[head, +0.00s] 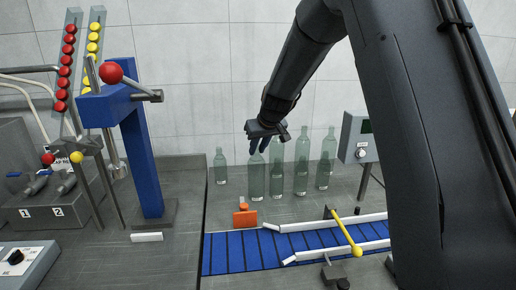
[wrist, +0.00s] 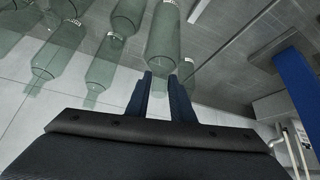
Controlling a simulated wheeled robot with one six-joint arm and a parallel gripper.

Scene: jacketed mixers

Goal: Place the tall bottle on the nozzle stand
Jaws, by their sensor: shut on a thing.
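My gripper (head: 265,142) points down and is shut on the neck of a pale green, see-through bottle (head: 256,179). The bottle is upright; I cannot tell whether its base touches the counter. In the wrist view the same bottle (wrist: 163,35) sits between the two blue fingers (wrist: 160,92), which hide part of its neck. A blue stand (head: 142,160) with a red-knobbed lever and a nozzle (head: 115,163) on its left side stands to the left, apart from the gripper. It looks like the nozzle stand.
A short bottle (head: 220,166) stands left of the held one; several taller bottles (head: 301,165) stand close on its right. An orange block (head: 245,217) and a blue conveyor (head: 240,251) with white rails lie in front. A grey box (head: 359,138) is at right. The counter before the stand is mostly clear.

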